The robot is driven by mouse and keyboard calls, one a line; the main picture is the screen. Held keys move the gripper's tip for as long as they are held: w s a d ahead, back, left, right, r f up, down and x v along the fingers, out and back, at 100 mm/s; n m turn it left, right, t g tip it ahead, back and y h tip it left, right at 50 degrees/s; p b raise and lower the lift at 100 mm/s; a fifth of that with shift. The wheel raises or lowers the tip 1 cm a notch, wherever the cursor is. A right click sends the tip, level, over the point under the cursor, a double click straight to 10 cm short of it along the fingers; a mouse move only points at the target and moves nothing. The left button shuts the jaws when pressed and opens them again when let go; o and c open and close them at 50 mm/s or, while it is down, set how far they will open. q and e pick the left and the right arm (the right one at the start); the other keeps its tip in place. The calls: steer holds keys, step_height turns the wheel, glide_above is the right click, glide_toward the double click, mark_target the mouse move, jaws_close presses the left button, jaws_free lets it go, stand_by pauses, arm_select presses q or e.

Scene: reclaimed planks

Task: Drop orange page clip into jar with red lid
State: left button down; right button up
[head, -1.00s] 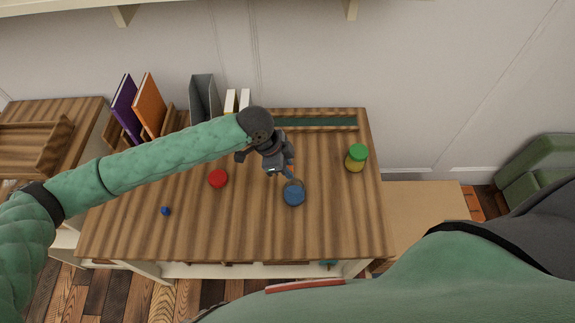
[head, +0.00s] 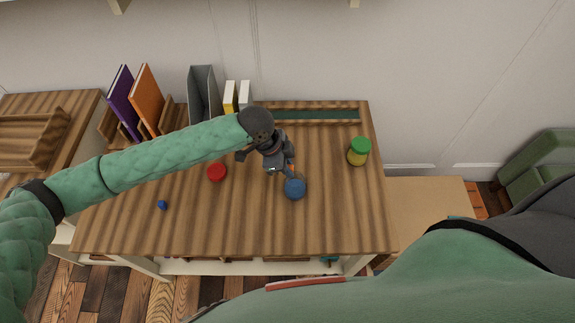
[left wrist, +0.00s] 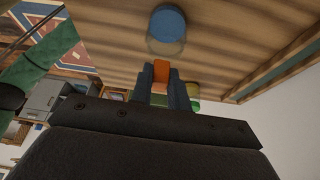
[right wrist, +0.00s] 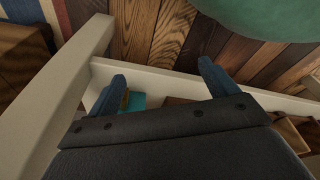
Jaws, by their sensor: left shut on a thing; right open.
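My left gripper (head: 289,172) is shut on the orange page clip (left wrist: 161,72), which sticks out between its fingertips in the left wrist view. The clip shows only as a small orange spot in the head view (head: 292,168). The gripper is right beside a jar with a blue lid (head: 295,188); I cannot tell whether they touch. The jar with the red lid (head: 217,172) stands on the desk to the left of the gripper; mostly its lid shows. My right gripper (right wrist: 160,75) is open and empty, with part of the desk frame beyond it.
A jar with a green lid (head: 359,151) stands at the right of the wooden desk (head: 240,225). A small blue object (head: 162,204) lies front left. Books, including an orange one (head: 147,97), and a grey file holder (head: 203,95) stand at the back. The desk front is mostly clear.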

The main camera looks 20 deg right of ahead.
arm_select(q)
steer(key=c, duration=1.3)
jaws_free()
steer(key=shift+o, duration=0.2)
arm_select(e)
steer(key=shift+s+d, duration=0.1)
arm_select(q)
steer(key=shift+r, duration=0.1)
arm_select(e)
steer(key=shift+f, duration=0.15)
arm_select(q)
steer(key=shift+a+r, duration=0.1)
steer(key=shift+r, duration=0.1)
steer(key=b+v, duration=0.3)
steer(key=v, duration=0.4)
arm_select(e)
steer(key=w+a+r, duration=0.2)
steer(key=w+r, duration=0.1)
steer(key=r, duration=0.2)
steer(key=shift+a+r, duration=0.15)
steer(key=shift+a, duration=0.2)
